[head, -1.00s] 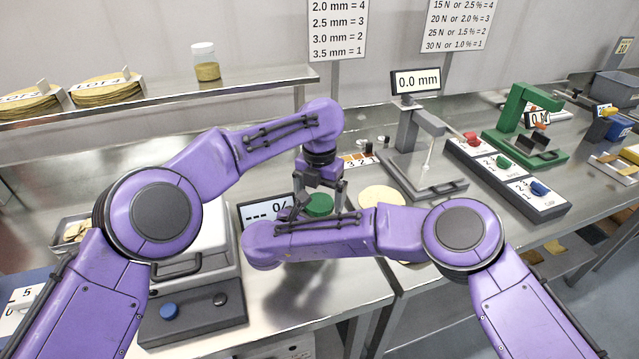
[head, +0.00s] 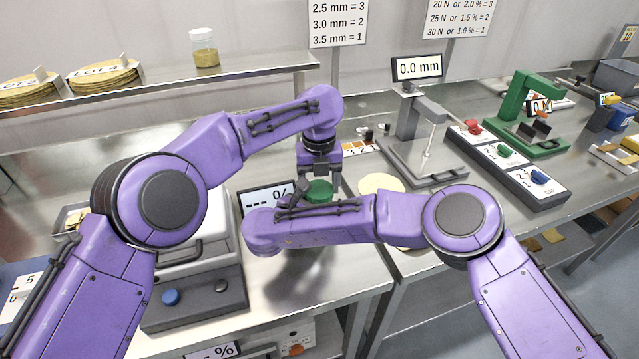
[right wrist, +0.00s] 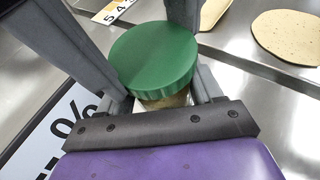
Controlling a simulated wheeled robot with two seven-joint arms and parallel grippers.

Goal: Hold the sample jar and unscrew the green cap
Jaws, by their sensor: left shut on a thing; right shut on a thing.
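The sample jar's green cap (head: 319,190) shows between the two arms in the head view. In the right wrist view the cap (right wrist: 153,55) sits on top of the jar (right wrist: 165,102), of which only a pale yellowish strip shows below it. My left gripper (head: 321,184) points down from above, its fingers shut on opposite sides of the cap. My right gripper (right wrist: 158,98) is shut on the jar from the side, below the cap. My right forearm hides the jar and the right fingers in the head view. I cannot see any gap between cap and jar.
A display with a % sign (head: 266,197) stands close left of the jar. A thickness gauge (head: 424,150) and a green press (head: 528,118) stand to the right. Another jar (head: 204,48) is on the back shelf.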

